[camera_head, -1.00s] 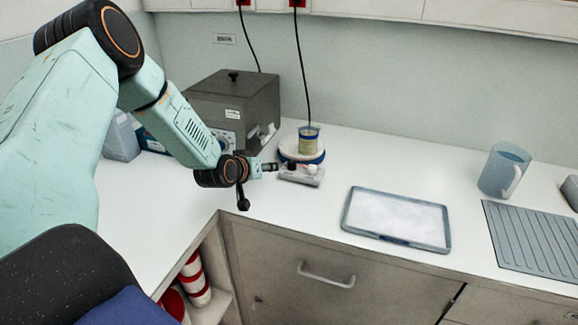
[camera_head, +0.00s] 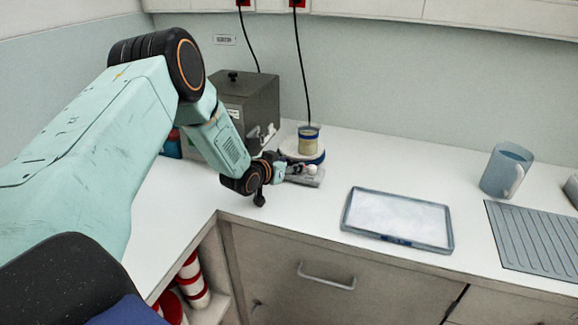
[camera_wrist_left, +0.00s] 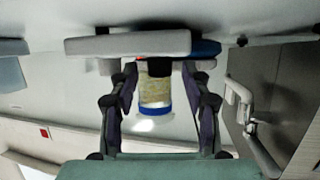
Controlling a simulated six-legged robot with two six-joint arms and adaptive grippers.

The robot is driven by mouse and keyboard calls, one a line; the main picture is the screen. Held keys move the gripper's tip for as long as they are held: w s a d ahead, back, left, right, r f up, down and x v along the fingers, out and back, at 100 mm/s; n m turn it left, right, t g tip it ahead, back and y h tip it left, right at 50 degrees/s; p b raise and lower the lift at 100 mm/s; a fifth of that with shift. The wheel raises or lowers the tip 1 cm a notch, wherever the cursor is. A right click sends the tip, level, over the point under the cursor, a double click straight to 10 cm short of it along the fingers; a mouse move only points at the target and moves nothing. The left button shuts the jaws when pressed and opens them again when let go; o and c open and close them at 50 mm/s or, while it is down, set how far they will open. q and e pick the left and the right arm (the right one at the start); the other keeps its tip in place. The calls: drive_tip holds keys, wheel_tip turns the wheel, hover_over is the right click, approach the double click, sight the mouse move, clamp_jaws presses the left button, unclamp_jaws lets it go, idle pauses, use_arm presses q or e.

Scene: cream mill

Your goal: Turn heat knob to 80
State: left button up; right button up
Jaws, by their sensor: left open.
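A small grey control box (camera_head: 312,181) lies on the counter in front of a round white hotplate (camera_head: 290,150) with a blue base. A white knob (camera_head: 312,169) shows on its top. My left gripper (camera_head: 293,171) is at the box's left part, its fingers small and partly hidden. In the left wrist view, which is upside down, the box (camera_wrist_left: 125,44) is at the top and a dark knob (camera_wrist_left: 159,67) sticks out from it. My open left gripper (camera_wrist_left: 160,80) has a finger on each side of this knob; contact is unclear. I cannot read any dial marks.
A labelled jar (camera_head: 309,140) stands on the hotplate, close behind the box. A dark grey cabinet-like machine (camera_head: 253,105) is at the back left. A tray (camera_head: 396,217), a blue jug (camera_head: 505,168) and a ribbed mat (camera_head: 538,238) lie to the right. The counter's front edge (camera_head: 290,233) is near.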

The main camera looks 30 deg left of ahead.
use_arm(q)
drive_tip(key=shift+w, duration=0.15)
clamp_jaws()
idle(0.5)
